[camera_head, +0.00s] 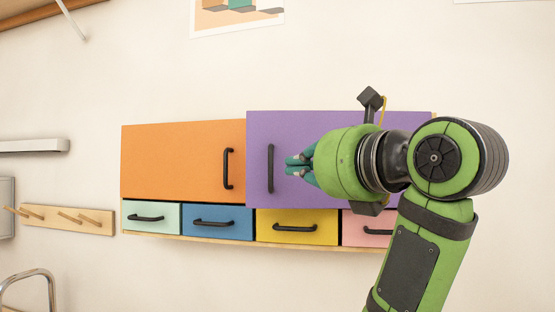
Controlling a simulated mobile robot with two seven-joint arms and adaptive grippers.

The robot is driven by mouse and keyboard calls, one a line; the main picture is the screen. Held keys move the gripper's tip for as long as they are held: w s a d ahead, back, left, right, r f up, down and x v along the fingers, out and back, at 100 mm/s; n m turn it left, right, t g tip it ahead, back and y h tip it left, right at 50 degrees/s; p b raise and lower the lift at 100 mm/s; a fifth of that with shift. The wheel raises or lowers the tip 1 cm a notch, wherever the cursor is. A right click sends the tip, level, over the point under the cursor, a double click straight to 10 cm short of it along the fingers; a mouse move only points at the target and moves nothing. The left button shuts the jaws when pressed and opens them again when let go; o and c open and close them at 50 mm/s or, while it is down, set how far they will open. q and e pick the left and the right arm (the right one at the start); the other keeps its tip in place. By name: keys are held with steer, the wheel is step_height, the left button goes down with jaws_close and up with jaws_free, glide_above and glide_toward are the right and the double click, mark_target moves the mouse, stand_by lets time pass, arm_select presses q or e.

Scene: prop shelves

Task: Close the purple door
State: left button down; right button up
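The purple door (320,130) is on the right half of the wall cabinet, with a black vertical handle (270,168) near its left edge. Its left edge reaches higher than the orange door beside it, so it seems to stand a little proud of the cabinet front. My arm hides much of the door's right part.
The orange door (180,160) is beside the purple one. Below are mint (150,228), blue (215,232), yellow (296,238) and pink (360,241) drawers with black handles. A peg rack (90,222) hangs to the left.

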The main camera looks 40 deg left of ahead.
mark_target(278, 166)
arm_select(q)
steer(key=p+x, duration=0.1)
steer(key=x, duration=0.5)
steer(key=shift+p, duration=0.4)
steer(key=shift+w, duration=0.1)
steer(key=shift+w+a+t, duration=0.15)
steer(key=shift+a+t, duration=0.1)
steer(key=shift+t, duration=0.05)
steer(key=w+a+m+t, duration=0.1)
steer(key=w+a, duration=0.1)
steer(key=w+a+m+t+h, duration=0.1)
steer(key=w+a+t, duration=0.1)
steer(key=shift+w+a+m+h, duration=0.2)
steer(key=shift+a+m+h, duration=0.1)
steer(key=shift+m, duration=0.1)
steer(key=shift+d+r, duration=0.1)
steer(key=shift+r, duration=0.05)
